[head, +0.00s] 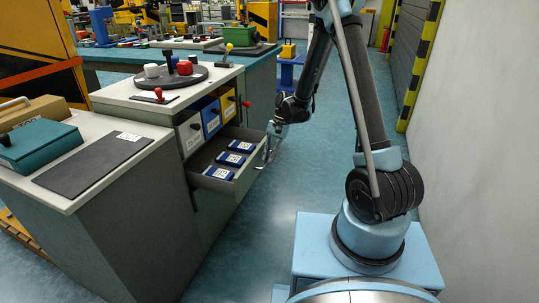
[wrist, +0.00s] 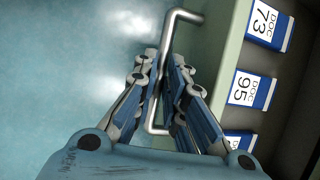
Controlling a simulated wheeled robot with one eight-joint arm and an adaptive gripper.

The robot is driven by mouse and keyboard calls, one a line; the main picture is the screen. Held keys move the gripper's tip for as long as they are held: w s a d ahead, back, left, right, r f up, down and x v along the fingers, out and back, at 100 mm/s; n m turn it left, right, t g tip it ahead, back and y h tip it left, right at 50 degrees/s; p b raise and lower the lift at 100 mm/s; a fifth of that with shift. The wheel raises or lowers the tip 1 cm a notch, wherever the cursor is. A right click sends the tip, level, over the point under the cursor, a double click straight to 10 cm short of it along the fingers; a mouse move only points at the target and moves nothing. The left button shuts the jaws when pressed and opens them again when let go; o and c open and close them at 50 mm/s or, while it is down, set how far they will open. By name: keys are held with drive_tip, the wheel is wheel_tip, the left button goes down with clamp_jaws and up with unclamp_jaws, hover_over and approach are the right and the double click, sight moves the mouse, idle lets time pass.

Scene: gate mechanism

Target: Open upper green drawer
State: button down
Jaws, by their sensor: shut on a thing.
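The grey-green drawer (head: 246,178) stands pulled out from the cabinet below the shelf of binders in the head view. Several blue-and-white DOC boxes (head: 229,159) lie inside it. In the wrist view the drawer front's edge (wrist: 226,62) runs down the right side, with the metal bar handle (wrist: 183,16) beside it. My gripper (wrist: 166,62) is shut on the handle, one finger on each side of the bar. In the head view my gripper (head: 269,148) is at the drawer's outer front, partly hidden by its own wrist.
White, blue and yellow binders (head: 211,117) stand above the drawer. A red knob (head: 246,104) sticks out beside them. A counter with a dark mat (head: 90,163) and a teal box (head: 40,146) is at the left. Floor (head: 245,245) is free in front of the drawer.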

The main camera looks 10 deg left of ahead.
drive_tip(key=shift+w, duration=0.3)
drive_tip(key=c, duration=1.7)
unclamp_jaws()
drive_tip(key=shift+f, duration=0.1)
drive_tip(key=shift+o, duration=0.2)
drive_tip(key=v, duration=1.2)
drive_tip(key=shift+d, duration=0.1)
